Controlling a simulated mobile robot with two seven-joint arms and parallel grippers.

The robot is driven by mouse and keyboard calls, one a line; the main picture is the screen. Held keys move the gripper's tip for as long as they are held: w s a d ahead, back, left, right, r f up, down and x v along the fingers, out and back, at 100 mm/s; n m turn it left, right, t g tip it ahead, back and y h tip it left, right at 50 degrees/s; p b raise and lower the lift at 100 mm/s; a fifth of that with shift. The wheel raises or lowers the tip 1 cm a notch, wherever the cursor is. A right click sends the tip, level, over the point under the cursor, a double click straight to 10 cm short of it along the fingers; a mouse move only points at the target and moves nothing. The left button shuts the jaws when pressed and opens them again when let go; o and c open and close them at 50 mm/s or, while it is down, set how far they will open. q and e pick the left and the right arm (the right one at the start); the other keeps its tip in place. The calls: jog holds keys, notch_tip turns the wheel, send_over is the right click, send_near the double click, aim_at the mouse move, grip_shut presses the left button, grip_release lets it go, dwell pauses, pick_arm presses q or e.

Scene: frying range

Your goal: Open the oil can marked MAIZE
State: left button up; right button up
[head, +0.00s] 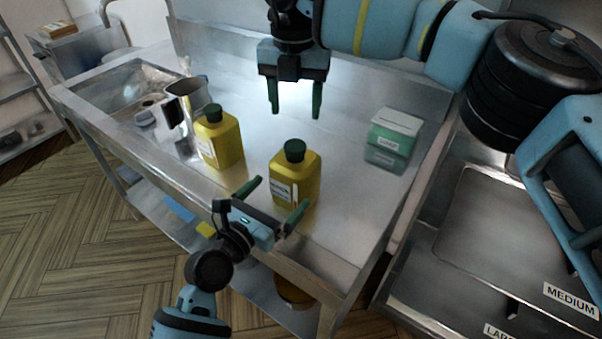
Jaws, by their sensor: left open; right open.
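Two yellow oil cans with dark green caps stand upright on the steel table. The nearer oil can (308,180) is in the middle of the table, and its white label is too small to read for certain. The other oil can (228,146) stands to its left, also with a white label I cannot read. Both caps are on. My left gripper (277,200) is open, low in front of the nearer can, its fingers pointing toward the can's lower part. My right gripper (295,112) is open and empty, pointing down above and behind the nearer can's cap (295,150).
A metal pitcher (186,97) and a white-and-dark item (160,122) stand left of the cans by a sink (125,90). A green-and-white box (396,125) sits at the right. The fryer (490,220), marked MEDIUM, is further right. The table between the cans and box is clear.

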jog(key=shift+s+a, duration=0.1)
jog(key=shift+s, duration=0.05)
pick_arm(q)
jog(key=shift+w+r, duration=0.1)
pick_arm(e)
jog(key=shift+r, duration=0.1)
pick_arm(q)
jog(key=x, duration=0.7)
jog(key=shift+w+d, duration=0.15)
